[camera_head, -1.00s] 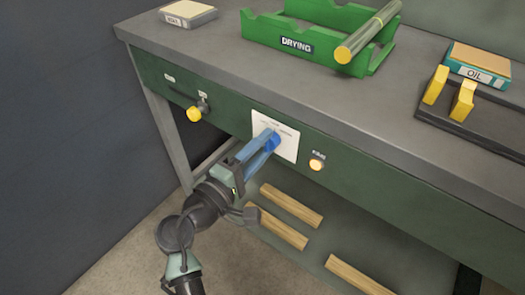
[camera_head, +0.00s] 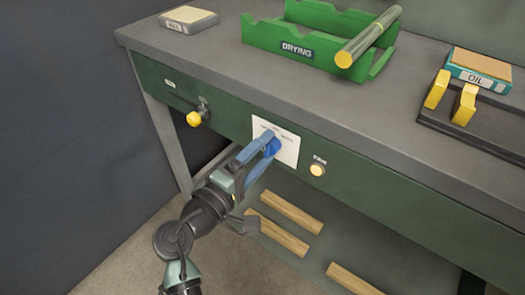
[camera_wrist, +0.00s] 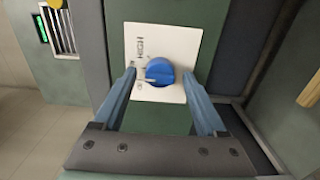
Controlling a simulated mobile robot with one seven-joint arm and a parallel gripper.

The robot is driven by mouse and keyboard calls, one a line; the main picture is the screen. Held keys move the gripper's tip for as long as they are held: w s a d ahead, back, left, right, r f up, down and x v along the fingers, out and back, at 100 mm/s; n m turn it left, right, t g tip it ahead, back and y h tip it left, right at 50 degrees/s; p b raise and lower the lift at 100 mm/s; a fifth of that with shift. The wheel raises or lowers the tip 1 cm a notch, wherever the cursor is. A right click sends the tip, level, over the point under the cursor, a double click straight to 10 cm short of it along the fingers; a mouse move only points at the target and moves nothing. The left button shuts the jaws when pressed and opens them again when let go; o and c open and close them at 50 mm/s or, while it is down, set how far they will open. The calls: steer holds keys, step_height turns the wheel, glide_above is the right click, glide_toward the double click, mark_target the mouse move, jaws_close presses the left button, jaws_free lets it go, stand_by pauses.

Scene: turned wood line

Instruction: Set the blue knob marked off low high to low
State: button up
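The blue knob (camera_head: 271,146) sits on a white label plate (camera_head: 287,151) on the green front panel of the bench. In the wrist view the knob (camera_wrist: 159,71) is round and the word HIGH reads sideways on the plate (camera_wrist: 188,36); the other markings are too small or partly hidden. Which mark the knob points to I cannot tell. My gripper (camera_head: 259,152) is at the knob. In the wrist view its blue fingers (camera_wrist: 159,76) are spread on either side of the knob, with a visible gap on each side.
A yellow knob (camera_head: 194,118) on the left and a lit round FAN button (camera_head: 317,169) on the right flank the plate. A green DRYING rack (camera_head: 300,48) with a rod, a WAX block (camera_head: 188,19) and an OIL box (camera_head: 478,70) stand on the bench top. Wooden bars (camera_head: 292,211) lie below.

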steer(key=p+v, duration=0.2)
steer(key=v, duration=1.1)
steer(key=w+d+r+m+t+y, duration=0.2)
steer(key=w+r+m, duration=0.1)
steer(key=r, duration=0.6)
steer(key=w+d+r+m+t+y, duration=0.1)
steer(key=w+r+m+y, duration=0.15)
steer(key=r, duration=0.55)
steer(key=w+d+r+m+t+y, duration=0.2)
steer(key=w+r+m, duration=0.1)
steer(key=r, duration=0.6)
steer(key=s+d+r+m+t+y, duration=0.15)
steer(key=s+r+t, duration=0.25)
steer(key=s+r, duration=0.5)
steer(key=s+d+r+m+t+y, duration=0.15)
steer(key=s+r+t, duration=0.25)
steer(key=r, duration=0.8)
step_height(320, 180, up, 29)
steer(key=y+p, duration=0.1)
steer(key=p, duration=2.9)
steer(key=shift+w+n, duration=0.2)
steer(key=shift+n, duration=0.15)
